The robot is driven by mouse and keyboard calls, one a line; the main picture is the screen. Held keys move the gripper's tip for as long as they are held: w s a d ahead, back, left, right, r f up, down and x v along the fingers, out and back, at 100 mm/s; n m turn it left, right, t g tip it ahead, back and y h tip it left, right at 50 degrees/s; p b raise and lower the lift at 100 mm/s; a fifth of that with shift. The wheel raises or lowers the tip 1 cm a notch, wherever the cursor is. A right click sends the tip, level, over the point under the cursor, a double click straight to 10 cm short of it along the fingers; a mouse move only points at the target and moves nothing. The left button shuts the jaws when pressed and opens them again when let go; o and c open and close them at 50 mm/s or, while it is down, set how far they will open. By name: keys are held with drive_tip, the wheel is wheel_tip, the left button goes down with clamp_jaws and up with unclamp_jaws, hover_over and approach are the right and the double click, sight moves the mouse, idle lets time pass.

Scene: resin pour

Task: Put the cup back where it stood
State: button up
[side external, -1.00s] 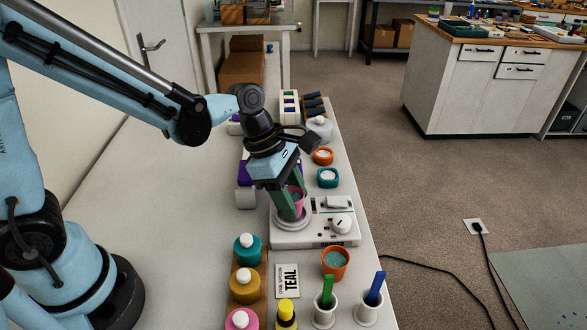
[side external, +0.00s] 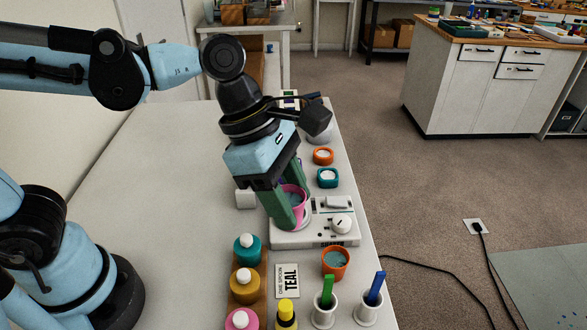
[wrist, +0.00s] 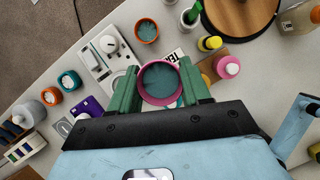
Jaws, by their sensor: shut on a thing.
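A pink cup (side external: 294,194) with teal-grey contents is held between the green fingers of my gripper (side external: 286,207). In the wrist view the cup (wrist: 160,82) shows its round open mouth between the two fingers (wrist: 158,90). In the side view the cup is above the left part of the white stirrer-like device (side external: 318,237), slightly tilted toward the camera. The device has a round plate, mostly hidden behind the gripper, and a white knob (side external: 341,225). I cannot tell where the cup stood before.
An orange cup (side external: 335,263) with teal-grey contents stands in front of the device, near a card reading TEAL (side external: 287,281). Teal (side external: 247,249) and yellow (side external: 244,285) bottles stand front left. Small orange (side external: 323,157) and teal (side external: 328,178) pots stand behind. The left table is clear.

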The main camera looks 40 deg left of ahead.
drive_tip(key=shift+s+d+r, duration=0.15)
drive_tip(key=shift+s+r, duration=0.05)
drive_tip(key=shift+s, duration=0.05)
drive_tip(key=a+f+m+g, duration=0.2)
drive_tip(key=a+f+m, duration=0.35)
drive_tip(key=a, duration=0.75)
drive_tip(key=shift+n, duration=0.55)
drive_tip(key=shift+w+d+f, duration=0.1)
drive_tip(key=shift+w+f, duration=0.05)
drive_tip(key=shift+f, duration=3.7)
drive_tip(key=shift+f, duration=0.55)
drive_tip(key=o, duration=1.2)
drive_tip(key=shift+r, duration=3.55)
